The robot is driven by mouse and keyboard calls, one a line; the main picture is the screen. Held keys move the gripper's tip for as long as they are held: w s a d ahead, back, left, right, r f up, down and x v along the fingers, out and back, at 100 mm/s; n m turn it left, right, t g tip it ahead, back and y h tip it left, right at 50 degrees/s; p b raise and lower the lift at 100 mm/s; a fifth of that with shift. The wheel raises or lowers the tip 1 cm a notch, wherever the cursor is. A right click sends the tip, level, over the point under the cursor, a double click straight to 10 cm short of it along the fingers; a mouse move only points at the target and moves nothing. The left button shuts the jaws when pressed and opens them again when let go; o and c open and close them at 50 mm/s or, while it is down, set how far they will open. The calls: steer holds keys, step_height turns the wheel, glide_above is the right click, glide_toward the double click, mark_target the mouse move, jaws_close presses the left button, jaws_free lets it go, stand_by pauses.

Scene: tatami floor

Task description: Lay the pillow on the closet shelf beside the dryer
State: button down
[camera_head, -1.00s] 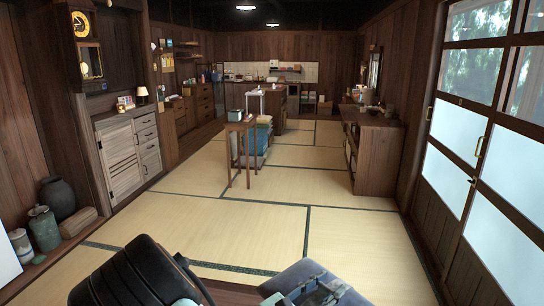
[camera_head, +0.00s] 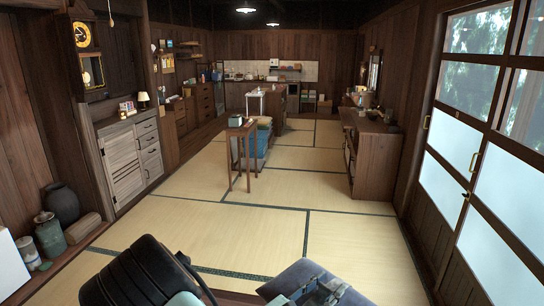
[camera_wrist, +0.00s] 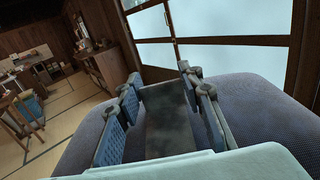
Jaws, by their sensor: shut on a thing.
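The pillow is a dark blue-purple cushion (camera_head: 285,277) at the bottom of the head view, close to my body. In the wrist view the pillow (camera_wrist: 255,105) spreads to both sides of my fingers. My gripper (camera_head: 318,291) is shut on the pillow; in the wrist view my gripper (camera_wrist: 162,105) has its two pad pairs pressed against the cloth, with a dark strip between them. The pillow is held up in front of me. Part of it is hidden by the gripper and the frame edge. I cannot make out the closet shelf or the dryer in either view.
Tatami floor (camera_head: 245,232) lies open ahead. A small wooden stand (camera_head: 241,150) is mid-room, with a blue bin (camera_head: 259,143) behind it. Left are a cabinet (camera_head: 128,160) and vases (camera_head: 62,204). Right are a sideboard (camera_head: 378,162) and sliding doors (camera_head: 492,170).

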steer(key=shift+d+r+n+t+y, duration=0.3)
steer(key=shift+n+t+y, duration=0.4)
steer(key=shift+a+f+n+t+y, duration=0.1)
steer(key=shift+f+n+t+y, duration=0.05)
steer(key=shift+n+t+y, duration=0.6)
steer(key=shift+s+a+f+n+t+y, duration=0.15)
steer(key=shift+a+f+n+t+y, duration=0.2)
steer(key=shift+y, duration=0.5)
steer(key=shift+d, duration=0.2)
